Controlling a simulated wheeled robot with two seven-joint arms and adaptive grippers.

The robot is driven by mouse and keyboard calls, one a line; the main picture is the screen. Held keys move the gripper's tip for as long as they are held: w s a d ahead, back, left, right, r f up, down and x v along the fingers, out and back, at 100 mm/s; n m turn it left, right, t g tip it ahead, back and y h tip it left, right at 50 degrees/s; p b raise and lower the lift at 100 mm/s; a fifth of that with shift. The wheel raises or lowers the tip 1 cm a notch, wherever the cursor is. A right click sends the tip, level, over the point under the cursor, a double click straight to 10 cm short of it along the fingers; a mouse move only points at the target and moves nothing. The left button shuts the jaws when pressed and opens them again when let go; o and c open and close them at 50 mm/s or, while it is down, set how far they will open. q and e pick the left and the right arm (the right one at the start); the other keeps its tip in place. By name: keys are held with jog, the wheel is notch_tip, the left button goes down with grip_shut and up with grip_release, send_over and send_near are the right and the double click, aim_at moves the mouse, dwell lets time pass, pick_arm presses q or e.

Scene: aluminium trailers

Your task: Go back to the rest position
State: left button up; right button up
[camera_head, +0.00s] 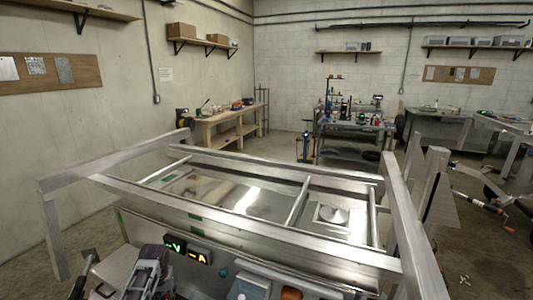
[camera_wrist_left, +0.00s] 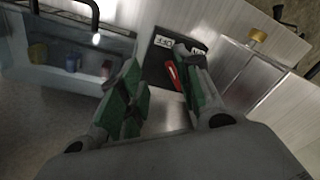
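My left gripper (camera_wrist_left: 157,68) shows in the left wrist view with its two green-padded fingers apart and nothing held between them. Beyond the fingers lies a dark panel with white labels (camera_wrist_left: 168,58) and a red part (camera_wrist_left: 172,75). In the head view, a dark grey part (camera_head: 148,272) at the bottom left looks like my left arm's end; its fingers cannot be made out there. My right gripper is not in view.
An aluminium trailer frame (camera_head: 250,222) fills the space in front, with upright posts on the right. A display with green and orange signs (camera_head: 187,249) is on its near side. Workbenches (camera_head: 228,125) stand along the back walls. Open floor (camera_head: 270,146) lies behind the trailer.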

pick_arm(q)
jog(key=s+d+f+m+t, duration=0.1)
jog(key=s+d, duration=0.3)
jog(key=s, duration=0.3)
jog(key=s+d+m, duration=0.2)
jog(key=s+d, duration=0.2)
jog(key=s, duration=0.2)
jog(key=s+d+r+m+t+h, duration=0.1)
jog(key=s+d+r, duration=0.25)
jog(key=s, duration=0.45)
jog(key=s+d+r+m+t, duration=0.1)
jog(key=s+d+r, duration=0.2)
jog(key=s+r, duration=0.3)
jog(key=s+f+g, duration=0.1)
jog(key=s+f, duration=0.1)
jog(key=f, duration=1.5)
jog(key=s+f+g, duration=0.1)
jog(key=s+f, duration=0.1)
jog(key=f, duration=1.5)
jog(key=s+a+f, duration=0.2)
jog(key=s+f, duration=0.8)
jog(key=s, duration=0.1)
jog(key=s+a+f, duration=0.2)
jog(key=s+f, duration=0.8)
jog(key=s, duration=0.1)
jog(key=shift+s+f+g+b, duration=0.15)
jog(key=shift+f+g+b, duration=0.15)
jog(key=shift+f+g, duration=0.1)
jog(key=shift+d, duration=0.1)
